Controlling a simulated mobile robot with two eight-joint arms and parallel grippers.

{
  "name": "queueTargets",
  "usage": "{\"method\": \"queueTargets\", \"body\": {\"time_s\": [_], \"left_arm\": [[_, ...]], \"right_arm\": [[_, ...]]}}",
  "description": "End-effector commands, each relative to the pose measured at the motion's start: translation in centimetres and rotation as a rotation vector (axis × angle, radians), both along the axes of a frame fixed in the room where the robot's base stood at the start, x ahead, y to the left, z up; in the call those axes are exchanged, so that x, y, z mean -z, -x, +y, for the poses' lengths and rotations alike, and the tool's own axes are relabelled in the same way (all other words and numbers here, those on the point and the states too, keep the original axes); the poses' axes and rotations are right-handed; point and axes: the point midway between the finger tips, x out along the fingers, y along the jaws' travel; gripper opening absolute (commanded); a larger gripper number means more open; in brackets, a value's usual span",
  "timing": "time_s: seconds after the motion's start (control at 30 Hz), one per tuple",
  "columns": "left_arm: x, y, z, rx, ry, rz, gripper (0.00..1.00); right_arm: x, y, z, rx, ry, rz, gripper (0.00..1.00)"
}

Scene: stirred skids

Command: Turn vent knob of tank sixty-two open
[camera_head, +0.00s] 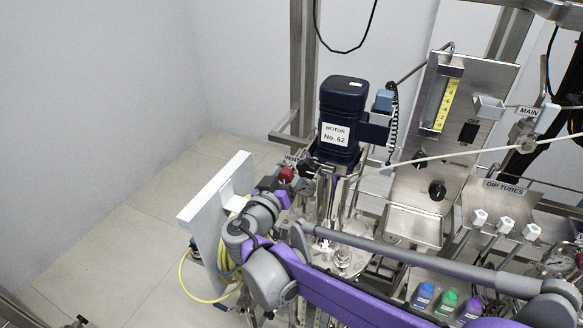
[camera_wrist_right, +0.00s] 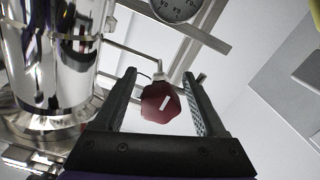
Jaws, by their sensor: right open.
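The red vent knob (camera_head: 287,174) sits by the VENT label (camera_head: 291,159), just left of the dark blue motor (camera_head: 342,118) marked No. 62. In the right wrist view the knob (camera_wrist_right: 161,103) has a white mark on its face and lies between the two fingers. My right gripper (camera_head: 286,180) is at the knob, and its open jaws (camera_wrist_right: 160,78) straddle it with a gap on both sides. The arm hides part of the tank top below. My left gripper is not in view.
A steel panel with a yellow scale (camera_head: 441,104) and black knob (camera_head: 437,190) stands right of the motor. White DIP TUBES valves (camera_head: 505,225) and coloured bottles (camera_head: 447,302) are lower right. A white board (camera_head: 215,193) with yellow hose stands left. Open floor lies farther left.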

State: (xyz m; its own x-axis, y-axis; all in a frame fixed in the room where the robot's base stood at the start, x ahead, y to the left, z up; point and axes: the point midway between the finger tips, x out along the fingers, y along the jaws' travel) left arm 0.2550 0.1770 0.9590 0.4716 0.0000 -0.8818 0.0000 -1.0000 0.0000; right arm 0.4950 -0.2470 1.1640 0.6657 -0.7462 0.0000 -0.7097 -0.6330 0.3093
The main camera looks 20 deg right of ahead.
Motion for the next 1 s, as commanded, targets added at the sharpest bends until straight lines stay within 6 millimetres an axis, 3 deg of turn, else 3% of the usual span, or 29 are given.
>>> {"method": "queueTargets", "body": {"time_s": [0.17, 0.57, 1.0], "left_arm": [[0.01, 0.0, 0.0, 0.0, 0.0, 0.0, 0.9], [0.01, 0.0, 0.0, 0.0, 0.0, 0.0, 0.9], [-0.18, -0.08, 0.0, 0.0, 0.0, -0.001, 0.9]], "right_arm": [[0.02, 0.02, 0.01, 0.0, 0.0, 0.0, 0.73], [0.01, 0.04, 0.04, 0.0, 0.0, 0.0, 0.01], [-0.03, 0.03, 0.04, 0.0, 0.042, 0.047, 0.0]]}}
